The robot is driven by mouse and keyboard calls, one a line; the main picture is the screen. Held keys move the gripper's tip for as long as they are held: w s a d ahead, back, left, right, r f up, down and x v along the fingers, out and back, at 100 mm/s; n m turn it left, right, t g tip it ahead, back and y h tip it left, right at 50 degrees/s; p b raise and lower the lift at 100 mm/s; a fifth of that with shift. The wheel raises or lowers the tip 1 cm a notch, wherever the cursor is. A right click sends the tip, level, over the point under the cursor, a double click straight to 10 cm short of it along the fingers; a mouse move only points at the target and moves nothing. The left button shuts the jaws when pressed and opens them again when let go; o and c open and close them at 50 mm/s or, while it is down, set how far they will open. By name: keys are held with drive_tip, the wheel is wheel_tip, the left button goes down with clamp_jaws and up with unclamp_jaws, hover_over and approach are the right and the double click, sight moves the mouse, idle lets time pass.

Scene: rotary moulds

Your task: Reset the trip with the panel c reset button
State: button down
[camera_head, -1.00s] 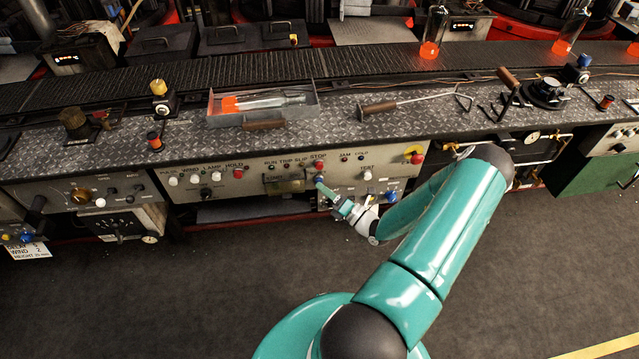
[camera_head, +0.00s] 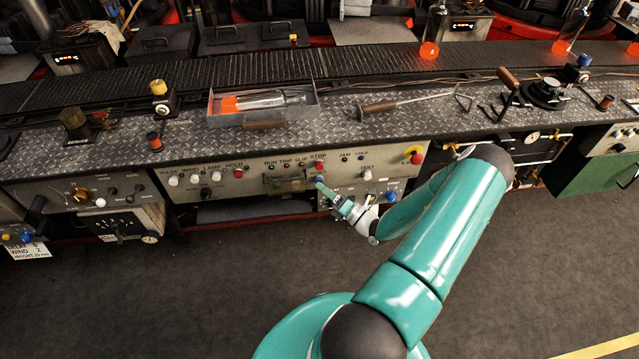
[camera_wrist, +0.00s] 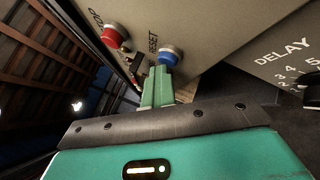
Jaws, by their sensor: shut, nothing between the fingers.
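The blue reset button (camera_wrist: 170,55), labelled RESET in the wrist view, sits on the pale control panel (camera_wrist: 205,30). In the head view this blue button (camera_head: 319,180) shows below the red STOP button (camera_head: 319,166). The red button also shows in the wrist view (camera_wrist: 111,37). My gripper (camera_wrist: 160,72) is shut and empty, its green fingertips just in front of the blue button and overlapping its lower edge. I cannot tell whether they touch. In the head view my gripper (camera_head: 327,191) points up-left at the panel. No panel letter is legible.
A row of lamps (camera_head: 285,164) and a white TEST button (camera_head: 367,174) are on the same panel face. Above it, the metal bench (camera_head: 380,135) holds a tray (camera_head: 215,119) with an orange-tipped glass bottle. The floor in front is open.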

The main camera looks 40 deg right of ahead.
drive_tip(key=shift+d, duration=0.1)
idle(0.3)
drive_tip(key=shift+w+d, duration=0.25)
drive_tip(key=shift+w, duration=0.15)
drive_tip(key=shift+s+a, duration=0.15)
drive_tip(key=shift+s, duration=0.1)
idle(0.4)
drive_tip(key=s+a, duration=0.3)
drive_tip(key=s, duration=0.2)
drive_tip(key=shift+a, duration=0.3)
idle(0.5)
